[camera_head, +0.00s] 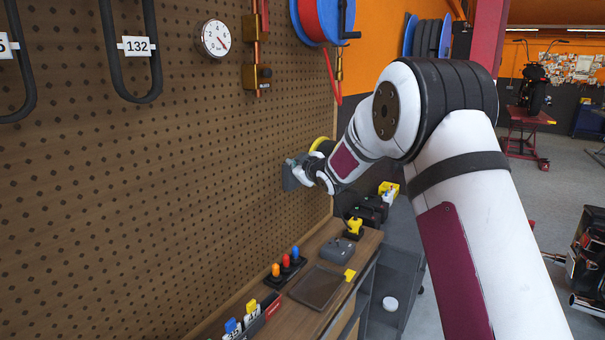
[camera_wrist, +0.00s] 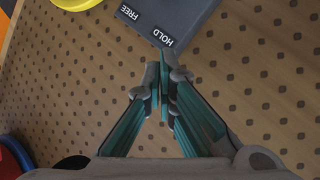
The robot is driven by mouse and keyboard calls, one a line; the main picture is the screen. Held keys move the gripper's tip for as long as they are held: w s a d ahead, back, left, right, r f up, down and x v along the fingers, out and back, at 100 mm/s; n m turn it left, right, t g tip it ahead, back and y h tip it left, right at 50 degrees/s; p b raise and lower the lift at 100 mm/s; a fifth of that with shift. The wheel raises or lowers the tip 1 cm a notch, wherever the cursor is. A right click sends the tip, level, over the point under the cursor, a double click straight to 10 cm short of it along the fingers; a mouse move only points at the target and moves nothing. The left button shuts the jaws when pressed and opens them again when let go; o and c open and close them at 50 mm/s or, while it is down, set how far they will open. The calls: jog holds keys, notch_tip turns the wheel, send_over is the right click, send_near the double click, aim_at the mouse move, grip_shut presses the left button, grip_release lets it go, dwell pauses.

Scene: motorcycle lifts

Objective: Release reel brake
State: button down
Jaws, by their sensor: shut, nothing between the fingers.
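A grey plate (camera_wrist: 185,12) marked FREE and HOLD is fixed to the pegboard at the top of the wrist view. In the head view, a small grey piece at the pegboard, beside my gripper (camera_head: 299,171), looks like the same plate. My gripper also shows in the wrist view (camera_wrist: 164,66), its teal-lined fingers together and empty. The tips are just below the HOLD label; whether they touch the plate I cannot tell. No brake lever can be made out. A red and blue reel (camera_head: 310,22) hangs higher on the wall.
A yellow round thing (camera_head: 322,145) is behind my gripper. A gauge (camera_head: 215,39) and brass valves (camera_head: 257,77) are on the pegboard (camera_head: 130,200). Below is a bench with a tray (camera_head: 316,288), a grey box (camera_head: 338,249) and colored-topped tools.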

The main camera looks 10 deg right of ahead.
jog(key=shift+w+d+f+p, duration=0.2)
jog(key=shift+d+f, duration=0.35)
jog(key=shift+f, duration=0.25)
jog(key=shift+w+d+f+p, duration=0.1)
jog(key=shift+d+f+p, duration=0.1)
jog(key=shift+d+f, duration=0.45)
jog(key=shift+a+f, duration=0.1)
